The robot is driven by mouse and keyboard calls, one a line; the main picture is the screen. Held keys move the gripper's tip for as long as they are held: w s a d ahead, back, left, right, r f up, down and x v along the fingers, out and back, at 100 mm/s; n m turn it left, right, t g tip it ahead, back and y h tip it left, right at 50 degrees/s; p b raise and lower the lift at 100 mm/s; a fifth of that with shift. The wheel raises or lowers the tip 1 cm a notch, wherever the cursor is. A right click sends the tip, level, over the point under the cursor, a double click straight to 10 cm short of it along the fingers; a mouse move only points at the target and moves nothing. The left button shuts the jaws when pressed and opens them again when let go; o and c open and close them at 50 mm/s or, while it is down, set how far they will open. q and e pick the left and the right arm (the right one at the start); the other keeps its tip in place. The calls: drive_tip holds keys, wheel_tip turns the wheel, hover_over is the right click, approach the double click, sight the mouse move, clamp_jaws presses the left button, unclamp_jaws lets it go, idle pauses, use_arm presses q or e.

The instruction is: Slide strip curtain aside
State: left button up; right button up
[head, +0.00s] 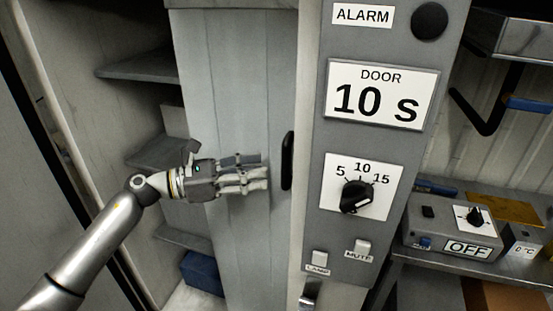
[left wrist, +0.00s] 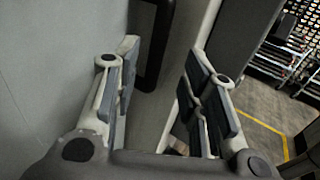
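The strip curtain (head: 232,60) looks like a tall pale grey sheet with faint vertical seams, across the right part of a shelved opening in the head view. A black upright handle (head: 287,160) is at its right edge, beside a pale post. My left gripper (head: 266,172) is in front of the grey sheet, its fingers pointing right toward the handle. In the left wrist view, the left gripper (left wrist: 162,90) has its fingers spread with nothing between them. The black handle (left wrist: 154,45) shows beyond the fingertips. Contact with the sheet cannot be told. My right gripper is out of view.
Shelves (head: 140,66) and a blue box (head: 203,273) are left of the sheet. A grey control panel (head: 372,140) with a dial, a "DOOR 10 S" sign and switches stands at right. Farther right, a bench holds a control box (head: 452,236) marked OFF.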

sight(276, 167)
use_arm(q)
drive_tip(key=p+x, duration=0.1)
drive_tip(key=x, duration=0.4)
drive_tip(key=shift+w+d+p, duration=0.2)
drive_tip(key=shift+w+p, duration=0.05)
drive_tip(key=shift+p, duration=0.05)
drive_tip(key=shift+c, duration=0.9)
drive_tip(key=c, duration=0.5)
clamp_jaws()
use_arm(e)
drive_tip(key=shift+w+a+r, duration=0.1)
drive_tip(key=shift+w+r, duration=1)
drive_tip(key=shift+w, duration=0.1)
